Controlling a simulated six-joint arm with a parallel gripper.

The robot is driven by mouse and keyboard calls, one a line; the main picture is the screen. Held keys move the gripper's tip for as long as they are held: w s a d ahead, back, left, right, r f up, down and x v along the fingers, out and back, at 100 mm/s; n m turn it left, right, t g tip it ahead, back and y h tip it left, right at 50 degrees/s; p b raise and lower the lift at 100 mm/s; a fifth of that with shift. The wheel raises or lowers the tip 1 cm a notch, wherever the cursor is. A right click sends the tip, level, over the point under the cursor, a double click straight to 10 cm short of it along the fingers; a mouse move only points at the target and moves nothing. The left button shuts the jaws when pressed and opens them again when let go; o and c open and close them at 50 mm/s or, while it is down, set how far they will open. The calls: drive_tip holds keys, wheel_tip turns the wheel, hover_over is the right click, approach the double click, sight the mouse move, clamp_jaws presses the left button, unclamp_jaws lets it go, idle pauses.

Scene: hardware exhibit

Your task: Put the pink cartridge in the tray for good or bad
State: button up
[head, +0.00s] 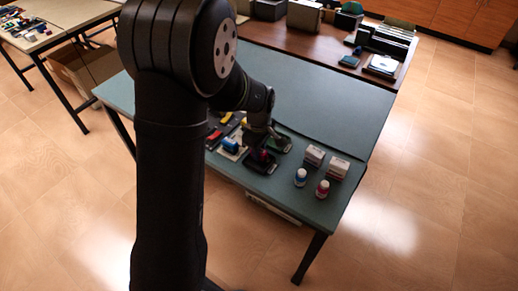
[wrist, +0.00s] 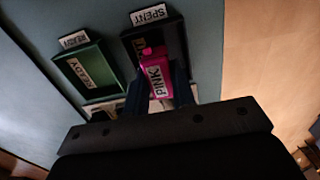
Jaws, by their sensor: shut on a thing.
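The pink cartridge (wrist: 157,77), labelled PINK, is between the two fingers of my gripper (wrist: 160,90) in the wrist view. It is over or in the black tray (wrist: 183,42) labelled SPENT; I cannot tell whether it touches the tray floor. A green tray (wrist: 88,72) labelled READY lies to the left of the black one. In the head view my gripper (head: 262,142) is low over the table, with the pink cartridge (head: 263,156) at the black tray (head: 258,167). The green tray (head: 284,143) is just behind, partly hidden by my arm.
A blue cartridge (head: 231,145) and red and yellow pieces lie left of the trays. Two small boxes (head: 313,156) and two bottles (head: 300,177) stand to the right. The teal table (head: 330,110) is bare behind the trays. My arm hides part of its left side.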

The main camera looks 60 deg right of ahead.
drive_tip(key=shift+f, duration=0.55)
idle(0.4)
drive_tip(key=o, duration=1.3)
drive_tip(key=shift+r, duration=3.75)
drive_tip(key=shift+f, duration=3.75)
drive_tip(key=shift+r, duration=0.15)
